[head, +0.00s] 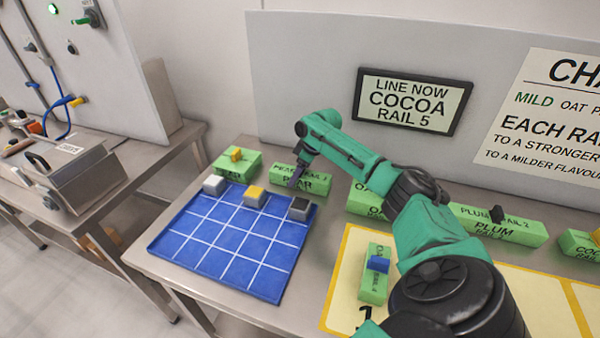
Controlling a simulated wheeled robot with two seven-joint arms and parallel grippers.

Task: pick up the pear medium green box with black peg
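The green box marked PEAR (316,182) lies on the table behind the blue gridded mat, below the grey back panel. My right arm reaches across from the lower right. Its gripper (295,183) points down at the left-middle part of the PEAR box. The gripper is small and dark here, so I cannot tell whether its fingers are open or shut, or whether they touch the box. No black peg shows clearly on this box; the gripper covers that spot. My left gripper is not in view.
The blue mat (225,243) carries white-, yellow- and black-topped blocks along its back edge. A green box with a yellow peg (237,165) stands left of PEAR. The PLUM box (500,228) has a black peg. A blue-pegged box (375,280) lies on the yellow-edged sheet.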

